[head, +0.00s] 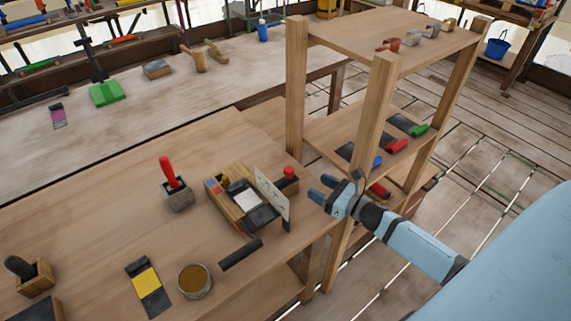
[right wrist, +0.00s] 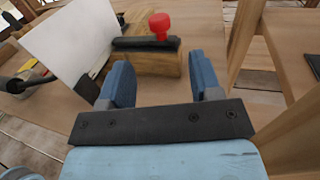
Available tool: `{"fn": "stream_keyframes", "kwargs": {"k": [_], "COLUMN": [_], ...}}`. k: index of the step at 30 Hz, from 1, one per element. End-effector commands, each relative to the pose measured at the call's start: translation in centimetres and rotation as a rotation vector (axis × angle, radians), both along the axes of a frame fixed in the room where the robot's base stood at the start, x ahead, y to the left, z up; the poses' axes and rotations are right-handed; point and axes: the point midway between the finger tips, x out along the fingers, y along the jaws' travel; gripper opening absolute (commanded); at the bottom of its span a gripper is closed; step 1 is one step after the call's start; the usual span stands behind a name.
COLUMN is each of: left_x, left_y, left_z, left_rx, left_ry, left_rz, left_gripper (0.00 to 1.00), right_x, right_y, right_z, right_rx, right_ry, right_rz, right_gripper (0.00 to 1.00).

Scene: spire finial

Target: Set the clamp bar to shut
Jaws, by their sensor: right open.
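A wooden device (head: 222,203) stands near the right edge of the workbench, with a white sheet (head: 272,198) upright on it. A black bar (right wrist: 146,44) with a red knob (right wrist: 161,26) lies across its wooden end block (right wrist: 155,63), and the knob (head: 289,172) also shows in the head view behind the sheet. I take this to be the clamp bar; the sheet hides part of it in the head view. My right gripper (head: 323,189) is open and empty, just right of the device, with its fingers (right wrist: 160,76) pointing at the block. My left gripper is out of view.
A black handle (head: 240,254) sticks out in front of the device. A red-handled tool (head: 175,188), a round tin (head: 194,281) and a yellow-and-black tool (head: 149,287) are to its left. A shelf post (head: 370,130) rises close behind my right gripper.

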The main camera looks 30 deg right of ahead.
Motion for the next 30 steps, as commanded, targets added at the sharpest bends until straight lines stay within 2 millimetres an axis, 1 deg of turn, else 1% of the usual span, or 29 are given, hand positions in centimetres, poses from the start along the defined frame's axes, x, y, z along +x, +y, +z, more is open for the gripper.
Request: {"fn": "stream_keyframes", "kwargs": {"k": [3,12,18,24,30], "left_x": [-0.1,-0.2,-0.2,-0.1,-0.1], "left_y": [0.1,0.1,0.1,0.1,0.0], "left_z": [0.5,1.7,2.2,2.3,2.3], "left_rx": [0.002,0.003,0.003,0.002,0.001], "left_ry": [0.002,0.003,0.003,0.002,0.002], "left_rz": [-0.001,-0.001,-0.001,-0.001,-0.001], "left_gripper": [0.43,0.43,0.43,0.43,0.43], "right_x": [1.9,8.0,10.9,12.1,12.2], "right_y": [0.6,2.8,3.8,4.3,4.4], "right_z": [0.3,0.3,0.2,0.1,0.0], "right_rx": [0.001,0.004,0.005,0.005,0.004], "right_ry": [-0.002,0.0,0.002,0.002,0.003], "right_rz": [-0.001,-0.002,-0.002,-0.001,-0.002], "right_gripper": [0.58,0.58,0.58,0.58,0.58]}}
